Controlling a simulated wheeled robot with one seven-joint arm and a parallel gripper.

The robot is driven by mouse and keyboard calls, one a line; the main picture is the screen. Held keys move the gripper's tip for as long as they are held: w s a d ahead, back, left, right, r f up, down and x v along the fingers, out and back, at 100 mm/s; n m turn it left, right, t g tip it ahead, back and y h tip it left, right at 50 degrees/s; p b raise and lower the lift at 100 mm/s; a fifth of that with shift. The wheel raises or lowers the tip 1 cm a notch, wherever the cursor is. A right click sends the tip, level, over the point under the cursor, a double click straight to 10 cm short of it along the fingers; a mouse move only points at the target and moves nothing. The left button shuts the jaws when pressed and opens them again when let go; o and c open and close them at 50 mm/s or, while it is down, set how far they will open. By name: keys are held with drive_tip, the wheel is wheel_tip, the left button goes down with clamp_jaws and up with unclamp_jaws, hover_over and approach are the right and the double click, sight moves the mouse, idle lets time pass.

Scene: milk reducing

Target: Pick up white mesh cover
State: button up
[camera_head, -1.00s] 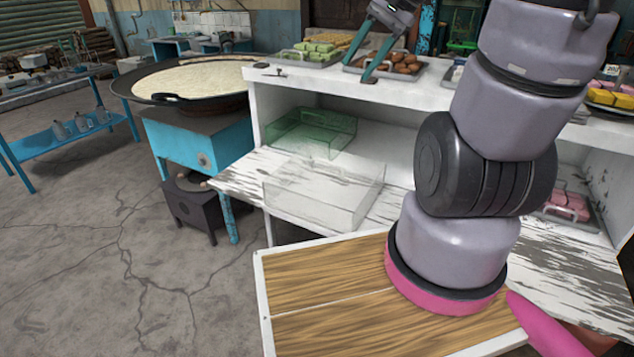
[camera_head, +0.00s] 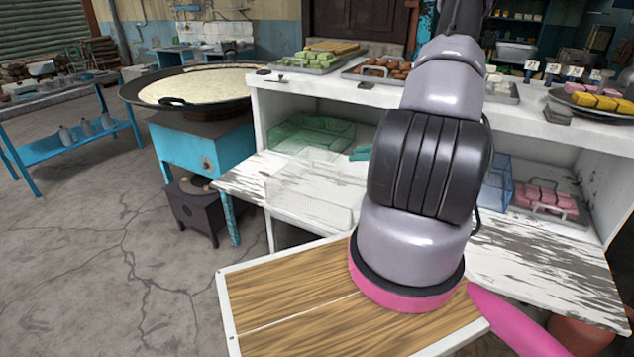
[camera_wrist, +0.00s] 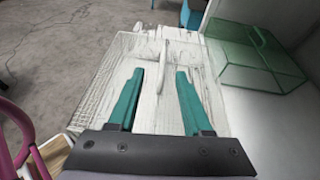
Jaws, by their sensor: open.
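The white mesh cover (camera_head: 310,195) is a see-through box on the left end of the worn white lower shelf. In the wrist view, the white mesh cover (camera_wrist: 105,92) lies ahead of and below my gripper (camera_wrist: 160,74). Its upright handle (camera_wrist: 165,50) shows between the directions of the two teal fingers, a little beyond their tips. The fingers are apart with nothing between them. In the head view, only a teal fingertip (camera_head: 360,153) shows to the right of the cover; my arm hides the rest of the gripper.
A green see-through cover (camera_head: 312,133) stands behind the white one and right of it in the wrist view (camera_wrist: 262,55). A blue cover (camera_head: 497,185) and a tray of pink blocks (camera_head: 545,200) are farther right. The upper shelf (camera_head: 330,88) overhangs the lower shelf.

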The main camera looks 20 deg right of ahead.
sight(326, 179)
drive_tip(key=shift+s+d+f+m, duration=0.1)
drive_tip(key=shift+d+f+m, duration=0.1)
drive_tip(key=shift+f, duration=0.2)
drive_tip(key=shift+s+d+f+m, duration=0.1)
drive_tip(key=shift+f+m, duration=0.1)
drive_tip(key=shift+f, duration=0.2)
drive_tip(key=shift+w+a+f+t, duration=0.15)
drive_tip(key=shift+f+t, duration=0.1)
drive_tip(key=shift+t, duration=0.05)
drive_tip(key=x, duration=1)
drive_tip(key=shift+w+f, duration=0.25)
drive_tip(key=shift+f, duration=0.05)
clamp_jaws()
